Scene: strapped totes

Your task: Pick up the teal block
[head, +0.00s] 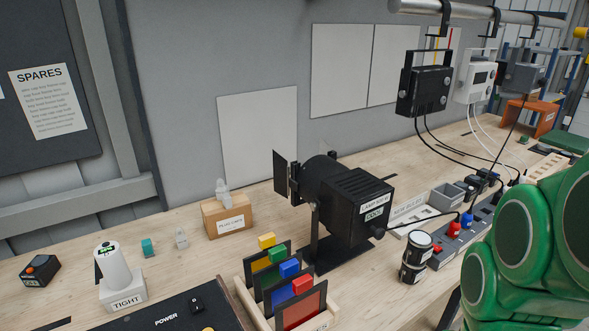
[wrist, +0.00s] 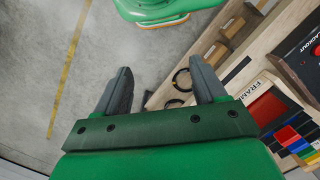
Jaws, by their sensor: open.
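The teal block (head: 147,248) is small and stands on the wooden bench in the head view, left of the cardboard box and behind the white TIGHT stand. It does not show in the wrist view. My gripper (wrist: 162,88) shows in the wrist view with its two grey fingers apart and nothing between them. It hangs over the floor and the bench's front side, away from the teal block. In the head view my green arm (head: 530,245) fills the lower right, and the fingers are out of that picture.
A small grey piece (head: 181,238) stands just right of the teal block. A cardboard box (head: 228,218), a white TIGHT stand (head: 122,290) and a black-and-orange button box (head: 40,270) are nearby. A black lamp (head: 340,200) and a rack of coloured frames (head: 240,290) occupy mid-bench.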

